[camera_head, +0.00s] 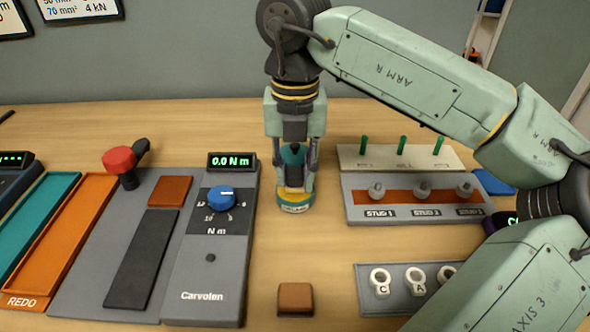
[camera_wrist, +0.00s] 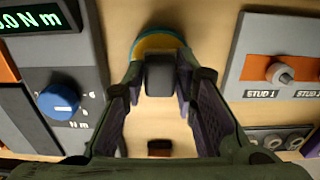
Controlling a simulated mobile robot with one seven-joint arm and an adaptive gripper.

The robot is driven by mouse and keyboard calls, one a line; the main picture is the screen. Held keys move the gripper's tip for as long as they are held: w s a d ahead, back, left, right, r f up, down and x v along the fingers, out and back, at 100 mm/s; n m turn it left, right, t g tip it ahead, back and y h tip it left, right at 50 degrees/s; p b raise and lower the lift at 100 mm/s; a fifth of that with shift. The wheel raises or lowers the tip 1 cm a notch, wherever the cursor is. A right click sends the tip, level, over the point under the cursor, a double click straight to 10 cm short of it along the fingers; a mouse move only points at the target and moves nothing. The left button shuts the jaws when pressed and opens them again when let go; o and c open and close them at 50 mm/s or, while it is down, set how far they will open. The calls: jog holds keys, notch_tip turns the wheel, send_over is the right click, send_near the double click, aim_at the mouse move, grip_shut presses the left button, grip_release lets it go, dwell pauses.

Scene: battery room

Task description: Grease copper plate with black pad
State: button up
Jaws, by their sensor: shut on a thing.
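My gripper (camera_head: 295,180) points straight down, its fingers on both sides of a small dark block, the black pad, which shows between them in the wrist view (camera_wrist: 160,75). The pad is over a round teal and yellow tin (camera_head: 295,208), which also shows in the wrist view (camera_wrist: 160,42). I cannot tell whether the pad touches the tin's contents; its lower end is hidden in the head view. The copper plate (camera_head: 398,196) is the orange-brown strip on a grey block to the right, with three studs standing on it. My gripper is apart from it.
A torque unit (camera_head: 210,280) reading 0.0 N m stands left. A brown block (camera_head: 295,298) lies in front. A rack with green pins (camera_head: 400,158) is behind the studs, and a grey tray of ring lugs (camera_head: 400,289) is in front. My arm covers the right side.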

aim_at(295, 171)
jog(key=shift+r+p, duration=1.8)
jog(key=shift+r, duration=1.25)
notch_tip(295, 171, down, 7)
jog(key=b, duration=0.4)
jog(key=shift+f+b, duration=0.15)
jog(key=shift+b, duration=0.25)
